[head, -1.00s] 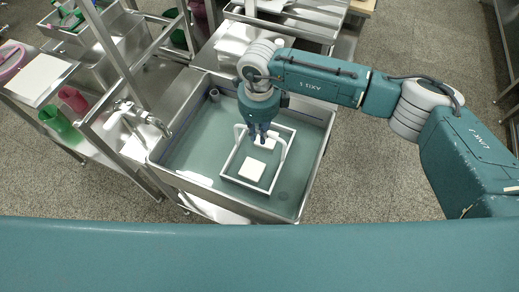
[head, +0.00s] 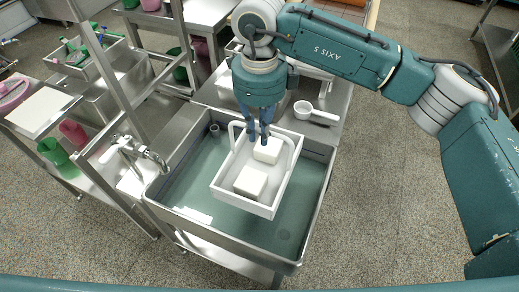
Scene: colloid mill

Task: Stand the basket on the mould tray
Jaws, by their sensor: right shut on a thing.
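The white rectangular basket (head: 229,192) hangs above the water of the steel sink, roughly level, with two white blocks (head: 250,181) in it. My right gripper (head: 259,139) is above the basket, pointing down, shut on the basket's raised white handle (head: 233,128); its fingers hide part of the handle. I cannot make out the mould tray for certain; the steel table (head: 331,120) behind the sink is partly hidden by my right arm. My left gripper is not in view.
The steel sink (head: 163,214) has a raised rim around the basket. A tap (head: 153,155) stands at its left. A white ladle (head: 309,113) lies on the table behind.

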